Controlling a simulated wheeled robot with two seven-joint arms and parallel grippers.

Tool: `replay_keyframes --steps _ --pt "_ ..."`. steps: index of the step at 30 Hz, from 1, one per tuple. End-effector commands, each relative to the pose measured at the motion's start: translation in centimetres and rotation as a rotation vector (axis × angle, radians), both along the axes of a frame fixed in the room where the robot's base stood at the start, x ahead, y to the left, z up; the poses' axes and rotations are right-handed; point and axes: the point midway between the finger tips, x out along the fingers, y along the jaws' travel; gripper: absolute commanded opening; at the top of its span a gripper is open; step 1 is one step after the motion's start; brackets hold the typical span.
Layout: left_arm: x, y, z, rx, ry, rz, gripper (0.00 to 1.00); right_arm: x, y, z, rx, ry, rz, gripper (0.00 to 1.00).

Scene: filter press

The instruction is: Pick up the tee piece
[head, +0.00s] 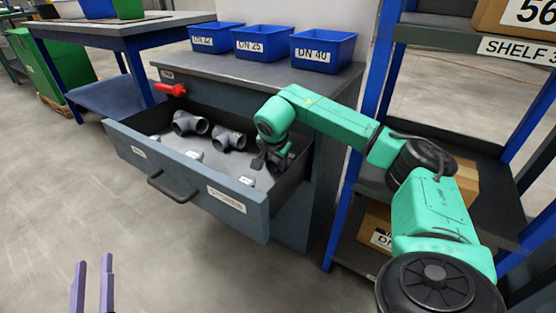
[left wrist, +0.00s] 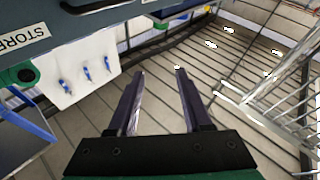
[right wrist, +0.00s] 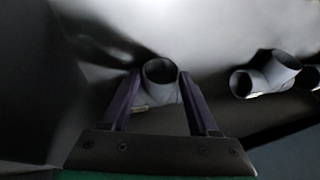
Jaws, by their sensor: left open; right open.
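Grey tee pieces lie in the open drawer (head: 188,187): one at the left (head: 189,123), one in the middle (head: 229,138), and a grey fitting (head: 283,158) at the right, partly hidden by my right gripper (head: 268,158). In the right wrist view, my right gripper (right wrist: 160,80) is open, with a round grey pipe end (right wrist: 162,78) between or just beyond its fingers; contact cannot be told. Another tee piece (right wrist: 275,75) lies to the right there. My left gripper (head: 93,275) is open and empty, low in front of the drawer; it also shows in the left wrist view (left wrist: 160,75).
Blue bins (head: 263,43) stand on the cabinet top (head: 300,75) above the drawer. A red handle-like object (head: 170,89) is at the drawer's back left. The blue-framed shelf (head: 369,110) stands close on the right. The floor (head: 60,190) at left is clear.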

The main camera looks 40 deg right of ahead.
Motion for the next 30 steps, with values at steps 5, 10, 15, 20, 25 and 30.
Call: replay_keyframes --steps 5,10,15,20,25,30 --pt "0.0 0.0 0.0 0.0 0.001 -0.001 0.5 0.0 0.0 0.0 0.0 0.0 0.0 0.15" --pt "0.0 0.0 -0.1 0.0 0.002 -0.001 0.5 0.0 0.0 0.0 0.0 0.0 0.0 0.0" --pt "0.0 -0.1 0.0 0.0 0.003 -0.001 0.5 0.0 0.0 0.1 0.0 0.0 0.0 0.0" --pt "0.0 -0.1 -0.5 0.0 0.025 -0.005 0.5 0.0 0.1 0.2 0.0 0.0 0.0 0.0" --pt "-1.4 -0.5 -5.6 0.032 0.166 -0.023 0.5 0.1 0.2 0.6 0.0 0.0 -0.001 0.0" --pt "-3.3 -0.9 -10.1 0.051 0.302 -0.044 0.5 0.2 0.3 1.0 0.0 0.0 -0.001 0.0"
